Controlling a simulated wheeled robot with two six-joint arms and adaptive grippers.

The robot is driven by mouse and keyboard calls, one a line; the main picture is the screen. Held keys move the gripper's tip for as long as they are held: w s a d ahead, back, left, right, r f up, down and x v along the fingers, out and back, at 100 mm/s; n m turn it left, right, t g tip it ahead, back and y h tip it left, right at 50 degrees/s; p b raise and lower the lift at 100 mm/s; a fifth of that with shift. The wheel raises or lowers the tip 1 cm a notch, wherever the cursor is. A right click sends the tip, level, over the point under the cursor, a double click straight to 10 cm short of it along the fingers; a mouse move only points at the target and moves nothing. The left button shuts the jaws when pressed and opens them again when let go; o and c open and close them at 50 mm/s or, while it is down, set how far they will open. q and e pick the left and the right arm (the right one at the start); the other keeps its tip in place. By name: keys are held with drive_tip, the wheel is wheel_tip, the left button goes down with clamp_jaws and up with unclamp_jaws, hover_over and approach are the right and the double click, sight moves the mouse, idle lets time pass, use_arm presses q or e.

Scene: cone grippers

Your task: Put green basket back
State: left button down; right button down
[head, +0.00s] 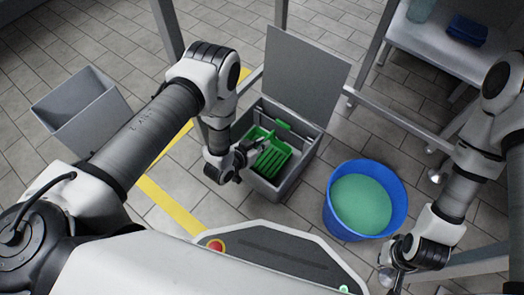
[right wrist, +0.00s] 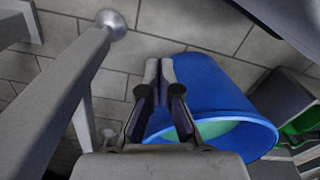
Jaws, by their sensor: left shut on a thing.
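The green basket (head: 272,160) is inside the grey box (head: 285,187), whose grey lid (head: 305,75) stands open. My left gripper (head: 257,147) reaches into the box from the left and is shut on the basket's left part, which its fingers partly hide. I cannot tell whether the basket rests on the box floor. My right gripper (head: 394,283) is low at the right in the head view. In the right wrist view its fingertips (right wrist: 159,68) are together with nothing between them.
A blue bucket (head: 331,214) with green liquid stands right of the box, close to my right gripper. A grey bin (head: 82,112) is at the left. A metal bench (head: 440,50) holds a dark blue cloth (head: 467,29). Yellow tape (head: 168,205) marks the tiled floor.

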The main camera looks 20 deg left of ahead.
use_arm(q)
wheel_tip(320, 180, down, 2)
use_arm(e)
drive_tip(key=shift+f, duration=0.6)
use_arm(q)
drive_tip(key=shift+f, duration=0.15)
drive_tip(key=c, duration=1.3)
unclamp_jaws()
drive_tip(key=shift+o, duration=0.2)
